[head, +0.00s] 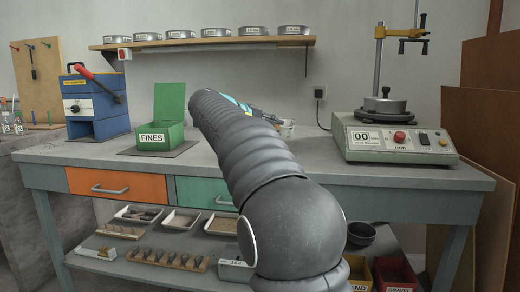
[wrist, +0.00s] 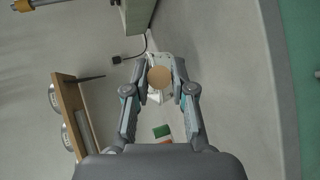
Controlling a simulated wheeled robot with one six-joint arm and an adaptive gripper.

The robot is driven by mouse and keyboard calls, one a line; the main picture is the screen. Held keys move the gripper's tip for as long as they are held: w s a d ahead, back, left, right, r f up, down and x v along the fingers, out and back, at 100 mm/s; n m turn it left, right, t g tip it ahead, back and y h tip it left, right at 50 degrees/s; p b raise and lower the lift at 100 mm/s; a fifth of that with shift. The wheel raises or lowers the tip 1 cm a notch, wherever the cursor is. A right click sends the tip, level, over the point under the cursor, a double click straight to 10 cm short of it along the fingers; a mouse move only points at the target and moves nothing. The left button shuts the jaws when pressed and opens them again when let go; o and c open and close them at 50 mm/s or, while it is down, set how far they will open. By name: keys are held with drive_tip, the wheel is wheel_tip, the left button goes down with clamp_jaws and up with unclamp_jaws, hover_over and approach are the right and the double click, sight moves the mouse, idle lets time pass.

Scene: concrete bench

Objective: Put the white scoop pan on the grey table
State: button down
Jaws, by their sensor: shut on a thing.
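My gripper (wrist: 160,73) is closed on a pale object with a round tan face between its fingers. It appears to be the white scoop pan (wrist: 155,60), mostly covered by the fingers. In the head view a small whitish part (head: 287,129) shows beside my gripper (head: 268,117), over the back of the bench. My arm hides most of it.
A green FINES box (head: 154,136) and a blue press (head: 96,103) stand on the left. A machine with a display (head: 394,139) stands on the right. A wall shelf (head: 200,43) carries several grey pans. Trays (head: 181,221) lie on the lower shelf.

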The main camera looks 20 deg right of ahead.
drive_tip(key=a+f, duration=0.1)
drive_tip(key=f, duration=0.1)
drive_tip(key=w+f+b, duration=0.1)
drive_tip(key=a+f, duration=0.1)
drive_tip(key=f, duration=0.1)
drive_tip(key=shift+w+a+f, duration=0.3)
drive_tip(key=shift+w+f, duration=0.05)
drive_tip(key=c, duration=1)
unclamp_jaws()
drive_tip(key=v, duration=1.2)
drive_tip(key=shift+p, duration=0.35)
